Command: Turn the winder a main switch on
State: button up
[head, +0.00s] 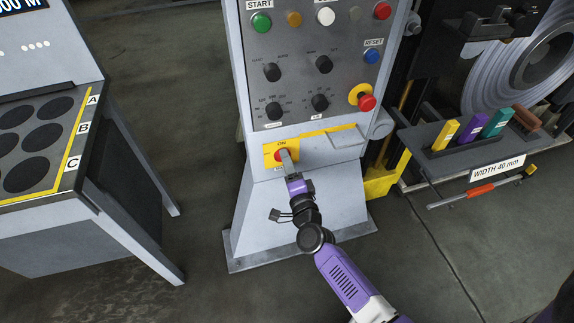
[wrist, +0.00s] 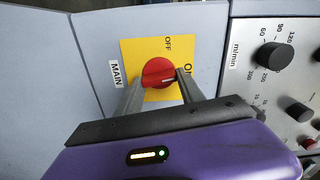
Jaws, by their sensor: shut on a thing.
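The main switch is a red rotary knob (wrist: 157,72) on a yellow plate (wrist: 133,52) marked OFF and ON, beside a MAIN label (wrist: 116,73). A pale mark on the knob's right side appears to point roughly toward ON. My gripper (wrist: 159,80) has one finger on each side of the knob and is shut on it. In the head view the knob (head: 280,155) shows low on the grey cabinet, partly hidden by my gripper (head: 287,160). The ON word stands above the knob there.
Above the switch is a control panel (head: 290,95) with buttons, dials and a red emergency stop (head: 367,102). A tool rack (head: 470,150) with coloured blocks stands at the right. A table (head: 50,220) stands at the left. The floor between is clear.

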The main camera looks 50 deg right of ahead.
jog(key=shift+f+m, duration=0.1)
jog(key=shift+m, duration=0.7)
jog(key=o, duration=1.4)
jog(key=shift+c, duration=0.2)
jog(key=v, duration=0.8)
jog(key=shift+b, duration=0.3)
jog(key=shift+w, duration=0.1)
